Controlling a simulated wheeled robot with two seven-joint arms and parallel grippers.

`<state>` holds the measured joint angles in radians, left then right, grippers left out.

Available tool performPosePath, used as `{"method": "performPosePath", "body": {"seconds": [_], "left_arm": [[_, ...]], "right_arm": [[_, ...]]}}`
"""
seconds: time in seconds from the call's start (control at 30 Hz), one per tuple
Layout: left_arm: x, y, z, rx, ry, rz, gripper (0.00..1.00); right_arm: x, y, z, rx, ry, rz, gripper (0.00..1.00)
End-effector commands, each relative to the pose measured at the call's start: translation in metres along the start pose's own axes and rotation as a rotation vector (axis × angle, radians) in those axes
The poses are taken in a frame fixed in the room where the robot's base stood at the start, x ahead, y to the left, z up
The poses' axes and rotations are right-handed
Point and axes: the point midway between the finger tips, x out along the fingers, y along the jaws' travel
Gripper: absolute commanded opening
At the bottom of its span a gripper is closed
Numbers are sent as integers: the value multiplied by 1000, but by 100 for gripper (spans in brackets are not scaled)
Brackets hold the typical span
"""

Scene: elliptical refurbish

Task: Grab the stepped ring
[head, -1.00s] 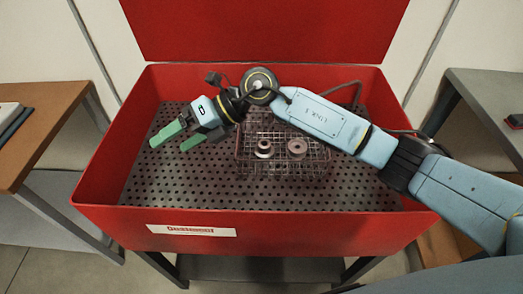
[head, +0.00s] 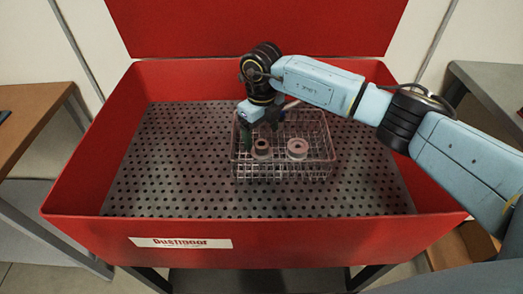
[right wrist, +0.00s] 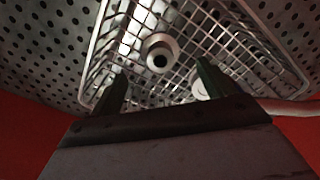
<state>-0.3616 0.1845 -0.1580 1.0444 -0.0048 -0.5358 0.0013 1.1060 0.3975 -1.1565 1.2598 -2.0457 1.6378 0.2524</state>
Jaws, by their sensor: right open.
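Two pale ring-shaped parts lie in a wire basket (head: 318,165). The left one (head: 261,149) has a narrower top on a wider base and a dark hole, so it looks like the stepped ring; the right one (head: 297,149) looks wider. My right gripper (head: 261,131) points down above the basket's left part, near the left ring. In the right wrist view my right gripper (right wrist: 162,82) has its fingers apart with nothing between them. One ring (right wrist: 160,50) shows ahead between the fingers; another ring (right wrist: 200,89) is partly hidden by the right finger. My left gripper is not visible.
The basket stands on the perforated floor (head: 180,165) of a red basin (head: 85,170) with raised walls. The floor left of the basket is clear. A brown table (head: 30,130) stands left and a grey table (head: 490,90) right, outside the basin.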

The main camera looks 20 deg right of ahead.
Motion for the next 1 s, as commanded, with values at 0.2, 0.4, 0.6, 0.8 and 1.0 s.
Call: {"method": "performPosePath", "body": {"seconds": [0.2, 0.4, 0.6, 0.8, 1.0], "left_arm": [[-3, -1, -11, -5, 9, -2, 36], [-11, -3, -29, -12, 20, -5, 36], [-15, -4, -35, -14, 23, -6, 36], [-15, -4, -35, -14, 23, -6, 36], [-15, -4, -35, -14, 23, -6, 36]], "right_arm": [[19, 0, 0, -1, 1, 3, 81], [48, -1, 2, -1, 1, 3, 81], [56, -1, 2, -1, -2, 2, 81], [56, -1, 2, -1, -2, 2, 76], [56, -1, 2, -1, -2, 2, 49]]}}
